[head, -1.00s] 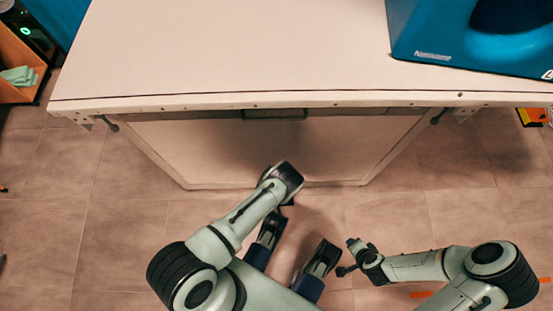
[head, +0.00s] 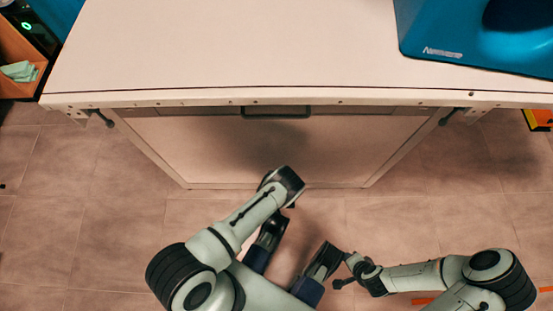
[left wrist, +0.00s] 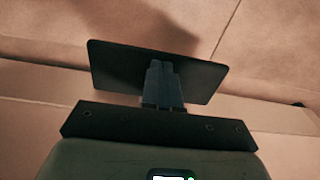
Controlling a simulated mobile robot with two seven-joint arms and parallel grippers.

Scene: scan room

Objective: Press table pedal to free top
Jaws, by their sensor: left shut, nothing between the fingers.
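The table (head: 220,55) has a broad pale top and a pale cabinet base below. A dark flat plate, which looks like the pedal (left wrist: 112,68), lies beyond my left fingertips in the left wrist view. My left gripper (left wrist: 160,68) is shut and empty, its tips overlapping the plate in the picture. I cannot tell whether they touch it. In the head view my left wrist (head: 284,183) is low before the base and hides the fingers and the plate. My right gripper (head: 343,271) hangs right of it, away from the table. Its finger opening is too small to judge.
A blue machine (head: 440,30) with a round opening stands on the top at the right. A dark handle (head: 276,112) is under the table's front edge. An orange shelf (head: 20,65) is at the far left. Tiled floor (head: 440,215) is clear before the base.

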